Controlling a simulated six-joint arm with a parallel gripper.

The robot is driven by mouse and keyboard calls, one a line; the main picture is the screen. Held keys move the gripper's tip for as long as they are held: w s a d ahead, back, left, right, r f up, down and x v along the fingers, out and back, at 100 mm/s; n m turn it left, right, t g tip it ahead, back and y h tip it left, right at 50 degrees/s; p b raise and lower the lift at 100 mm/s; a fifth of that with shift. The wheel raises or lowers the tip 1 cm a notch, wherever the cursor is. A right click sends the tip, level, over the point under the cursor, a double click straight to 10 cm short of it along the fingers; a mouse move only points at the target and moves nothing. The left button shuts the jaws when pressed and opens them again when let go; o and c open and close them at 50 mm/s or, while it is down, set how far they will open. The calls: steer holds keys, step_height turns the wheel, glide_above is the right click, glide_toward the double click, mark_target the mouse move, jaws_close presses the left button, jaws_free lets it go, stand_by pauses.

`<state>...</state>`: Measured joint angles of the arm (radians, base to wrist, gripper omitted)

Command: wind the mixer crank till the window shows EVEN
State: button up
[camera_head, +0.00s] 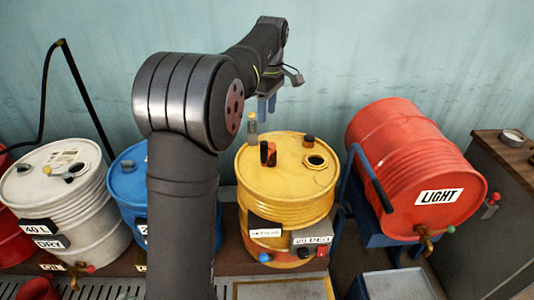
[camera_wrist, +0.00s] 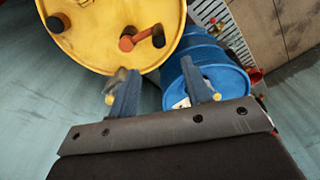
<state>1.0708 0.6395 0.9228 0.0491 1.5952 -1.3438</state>
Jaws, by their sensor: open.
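The yellow drum (camera_head: 285,195) stands upright in the middle. On its lid is an orange crank (camera_head: 264,150) with a black knob; it also shows in the wrist view (camera_wrist: 133,41). A white label or window (camera_head: 265,233) on the drum's front has lettering too small to read surely; I cannot make out EVEN. My gripper (camera_head: 267,104) is above the lid's back edge, apart from the crank. In the wrist view my gripper (camera_wrist: 156,72) is open, with nothing between its fingers, and the crank lies beyond the fingertips.
A blue drum (camera_head: 126,185) and a white drum (camera_head: 85,200) stand left. A red LIGHT drum (camera_head: 405,160) lies tilted on a blue cradle at right. A 20 DEG panel (camera_head: 311,240) projects in front.

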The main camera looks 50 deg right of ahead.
mark_target(267, 153)
step_height(267, 153, down, 16)
steer(key=shift+f, duration=0.2)
stand_by(0.4)
steer(key=shift+c, duration=0.5)
steer(key=shift+r, duration=0.1)
jaws_close()
